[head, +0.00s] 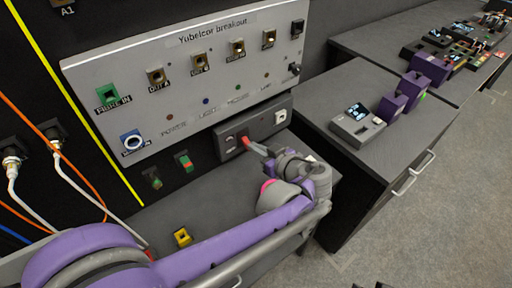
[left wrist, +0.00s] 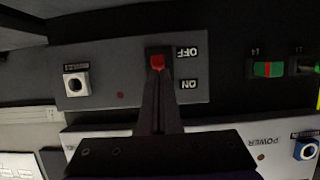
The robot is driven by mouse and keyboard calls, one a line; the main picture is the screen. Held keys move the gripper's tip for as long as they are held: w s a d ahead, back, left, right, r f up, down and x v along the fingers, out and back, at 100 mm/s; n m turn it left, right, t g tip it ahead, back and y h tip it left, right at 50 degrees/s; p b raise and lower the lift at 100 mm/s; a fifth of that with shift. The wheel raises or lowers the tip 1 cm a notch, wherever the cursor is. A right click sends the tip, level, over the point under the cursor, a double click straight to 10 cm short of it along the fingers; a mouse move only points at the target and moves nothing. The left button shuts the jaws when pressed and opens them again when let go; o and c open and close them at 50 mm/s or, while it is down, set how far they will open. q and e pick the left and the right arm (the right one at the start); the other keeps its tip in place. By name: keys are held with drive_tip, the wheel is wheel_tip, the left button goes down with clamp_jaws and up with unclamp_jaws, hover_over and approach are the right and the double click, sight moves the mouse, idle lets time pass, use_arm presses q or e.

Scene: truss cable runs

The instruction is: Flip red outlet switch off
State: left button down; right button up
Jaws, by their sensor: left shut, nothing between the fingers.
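The outlet box (head: 282,117) is a grey panel below the large breakout panel. Its red switch (left wrist: 158,62) shows in the left wrist view, with the "OFF" label (left wrist: 187,52) and "ON" label (left wrist: 189,84) beside it, upside down. My left gripper (left wrist: 158,78) is shut and empty, its fingertips at the red switch, touching or very close. The fingers cover the switch's ON side, so its setting cannot be told. In the head view my left gripper (head: 248,143) reaches the box's left part. My right gripper is not in view.
The "Yubelcor breakout" panel (head: 215,100) with several ports stands just above the box. A yellow block (head: 182,237) lies on the grey surface below. A grey device (head: 357,127) and purple blocks (head: 398,98) stand on the counter at right. Cables hang at left.

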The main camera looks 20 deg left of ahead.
use_arm(q)
drive_tip(key=shift+a+r, duration=0.1)
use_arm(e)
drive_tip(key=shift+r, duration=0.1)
use_arm(q)
drive_tip(key=shift+w+a+r+p, duration=0.25)
drive_tip(key=shift+w+a+p, duration=0.15)
drive_tip(key=shift+a, duration=0.15)
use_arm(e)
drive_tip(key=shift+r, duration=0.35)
use_arm(q)
drive_tip(key=shift+d, duration=0.1)
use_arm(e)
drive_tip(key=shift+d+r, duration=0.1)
